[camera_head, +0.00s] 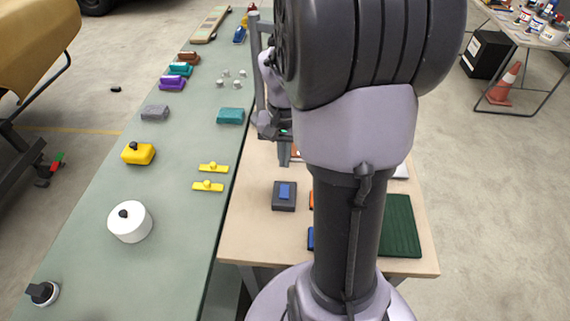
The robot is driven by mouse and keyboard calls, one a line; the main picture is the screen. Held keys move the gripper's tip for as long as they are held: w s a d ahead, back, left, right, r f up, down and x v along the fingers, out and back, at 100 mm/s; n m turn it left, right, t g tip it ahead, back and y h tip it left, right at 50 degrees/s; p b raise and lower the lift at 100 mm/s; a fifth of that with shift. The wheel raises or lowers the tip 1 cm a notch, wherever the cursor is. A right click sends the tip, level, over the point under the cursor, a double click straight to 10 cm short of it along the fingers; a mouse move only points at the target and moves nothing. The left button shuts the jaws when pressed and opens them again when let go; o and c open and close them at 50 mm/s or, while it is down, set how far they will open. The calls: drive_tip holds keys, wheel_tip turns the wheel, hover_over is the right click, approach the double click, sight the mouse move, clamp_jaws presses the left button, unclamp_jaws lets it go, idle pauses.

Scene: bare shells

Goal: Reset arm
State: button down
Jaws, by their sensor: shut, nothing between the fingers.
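My arm fills the centre and right of the head view, its large grey and black links standing in front of the wooden table (250,240). My gripper (284,158) shows small beside the upper arm, pointing down over the wooden table near its left edge. Its fingers look shut with nothing between them. Part of the gripper and wrist is hidden behind my own links.
A long green bench (185,230) on the left carries a white round container (130,222), a yellow block (138,153), a teal block (230,116) and yellow handles (208,186). On the wooden table are a grey-blue block (284,195) and a dark green mat (400,228). An orange cone (504,85) stands right.

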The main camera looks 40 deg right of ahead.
drive_tip(key=shift+w+r, duration=0.1)
drive_tip(key=shift+r, duration=0.25)
